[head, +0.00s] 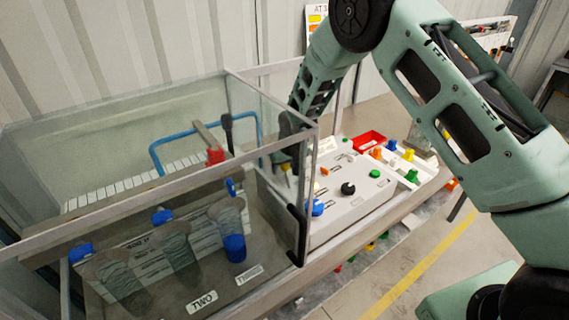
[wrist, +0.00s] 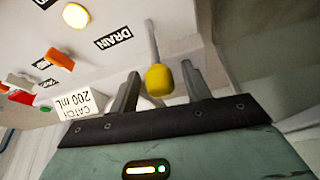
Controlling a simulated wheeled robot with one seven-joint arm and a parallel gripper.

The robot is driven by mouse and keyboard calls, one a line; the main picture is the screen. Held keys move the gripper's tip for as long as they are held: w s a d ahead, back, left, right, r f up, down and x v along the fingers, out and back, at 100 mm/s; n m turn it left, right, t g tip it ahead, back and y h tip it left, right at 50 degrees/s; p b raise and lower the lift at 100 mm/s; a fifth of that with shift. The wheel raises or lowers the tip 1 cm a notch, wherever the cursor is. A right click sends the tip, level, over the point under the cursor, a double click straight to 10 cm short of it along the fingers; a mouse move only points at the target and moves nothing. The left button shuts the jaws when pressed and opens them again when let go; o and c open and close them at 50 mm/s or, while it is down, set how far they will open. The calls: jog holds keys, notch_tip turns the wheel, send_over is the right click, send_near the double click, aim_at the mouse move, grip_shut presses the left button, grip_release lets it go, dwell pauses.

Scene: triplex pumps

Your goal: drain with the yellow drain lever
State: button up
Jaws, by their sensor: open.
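The yellow drain lever (wrist: 158,80) is a thin grey rod ending in a rounded yellow knob, in the middle of the wrist view. Its rod comes out of the white panel beside a black "DRAIN" label (wrist: 113,38). My gripper (wrist: 160,69) is open, with one grey finger on each side of the knob. A gap shows on both sides, so the fingers do not appear to grip it. In the head view my gripper (head: 284,160) is low over the left end of the white console (head: 345,210), partly seen through a clear wall, and the lever is hard to make out there.
A white "CATCH 200 mL" block (wrist: 80,104) lies left of the fingers.

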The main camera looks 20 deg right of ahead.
jog(key=shift+f, duration=0.1)
grip_shut()
